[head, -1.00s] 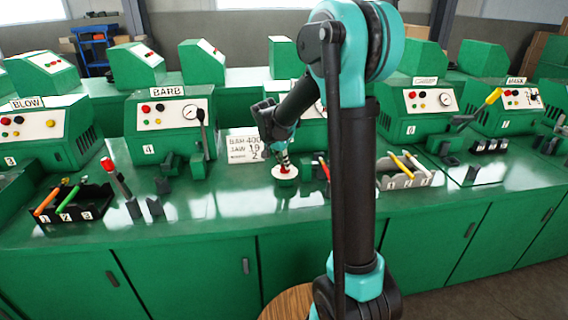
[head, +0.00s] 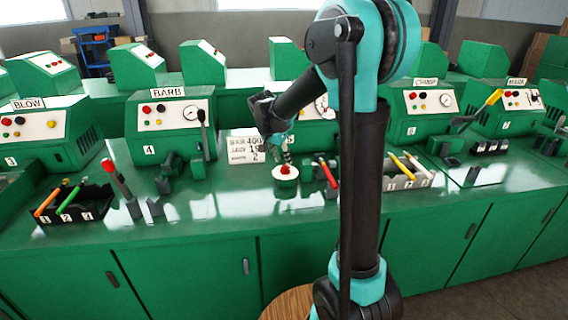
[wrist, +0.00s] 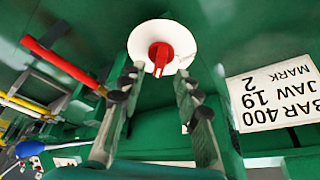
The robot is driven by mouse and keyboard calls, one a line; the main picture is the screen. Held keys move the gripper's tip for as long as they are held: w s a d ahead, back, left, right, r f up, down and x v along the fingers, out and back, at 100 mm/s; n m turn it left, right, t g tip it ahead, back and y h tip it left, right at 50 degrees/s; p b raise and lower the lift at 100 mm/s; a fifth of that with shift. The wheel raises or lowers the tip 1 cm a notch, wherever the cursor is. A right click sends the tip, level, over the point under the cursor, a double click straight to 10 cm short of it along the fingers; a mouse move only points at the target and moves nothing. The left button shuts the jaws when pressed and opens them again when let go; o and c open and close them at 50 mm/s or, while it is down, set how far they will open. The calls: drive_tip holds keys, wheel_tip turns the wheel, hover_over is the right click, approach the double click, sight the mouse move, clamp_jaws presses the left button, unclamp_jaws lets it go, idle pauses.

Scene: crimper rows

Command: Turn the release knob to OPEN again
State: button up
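The release knob (head: 285,169) is red and sits on a round white dial (head: 286,176) on the green bench, in front of the sign. In the wrist view the red knob (wrist: 159,56) is at top centre on the white dial (wrist: 182,45). No OPEN mark can be read on the dial. My gripper (head: 287,154) is just above and behind the knob in the head view. In the wrist view its two fingers (wrist: 160,82) are spread apart, with nothing held between them. The knob shows beyond the gap, apart from the fingers.
A white sign (wrist: 275,95) reading BAR 400, JAW 19, MARK 2 stands beside the dial. A black tray (head: 72,208) with coloured tools is left, and another tray (head: 420,181) is right. Bench in front is clear.

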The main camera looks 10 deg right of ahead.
drive_tip(key=v, duration=0.8)
drive_tip(key=shift+r, duration=0.3)
drive_tip(key=shift+s+f, duration=0.1)
drive_tip(key=shift+s, duration=0.05)
drive_tip(key=s+d+f+n+y, duration=0.1)
drive_tip(key=s+d+f+n, duration=0.1)
drive_tip(key=s+f, duration=0.3)
drive_tip(key=s+d+f+n+y, duration=0.1)
drive_tip(key=s+d+f+n, duration=0.2)
drive_tip(key=s, duration=0.9)
drive_tip(key=s+d+f+n+t+y, duration=0.1)
drive_tip(key=s+f+n, duration=0.3)
drive_tip(key=s+f, duration=0.5)
drive_tip(key=shift+s+d+f, duration=0.25)
drive_tip(key=shift+s+d, duration=0.1)
drive_tip(key=shift+d, duration=0.5)
